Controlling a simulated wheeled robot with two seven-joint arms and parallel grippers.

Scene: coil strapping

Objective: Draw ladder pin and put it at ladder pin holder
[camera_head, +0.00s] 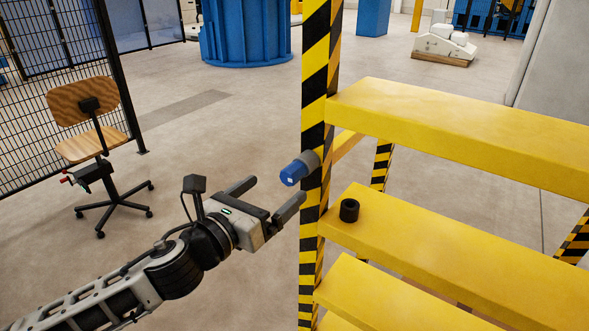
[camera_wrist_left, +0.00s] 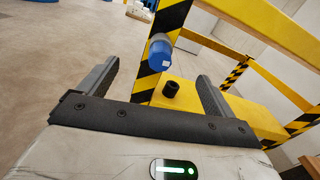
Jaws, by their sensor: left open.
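The ladder pin, a blue cylinder with a grey collar (camera_head: 294,173), sticks out from the black-and-yellow striped post (camera_head: 315,60). It also shows in the left wrist view (camera_wrist_left: 160,54), beyond and between my fingers. The ladder pin holder, a small black hollow cylinder (camera_head: 349,210), stands on a yellow step to the right of the post; the left wrist view shows it too (camera_wrist_left: 171,89). My left gripper (camera_head: 272,200) is open and empty, just left of and below the pin, not touching it. My right gripper is not in view.
Yellow steps (camera_head: 460,130) of the ladder fill the right side. A wooden office chair (camera_head: 85,110) stands at the left by a black mesh fence (camera_head: 40,60). A large blue round container (camera_head: 245,35) is at the back. The floor around my left arm is clear.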

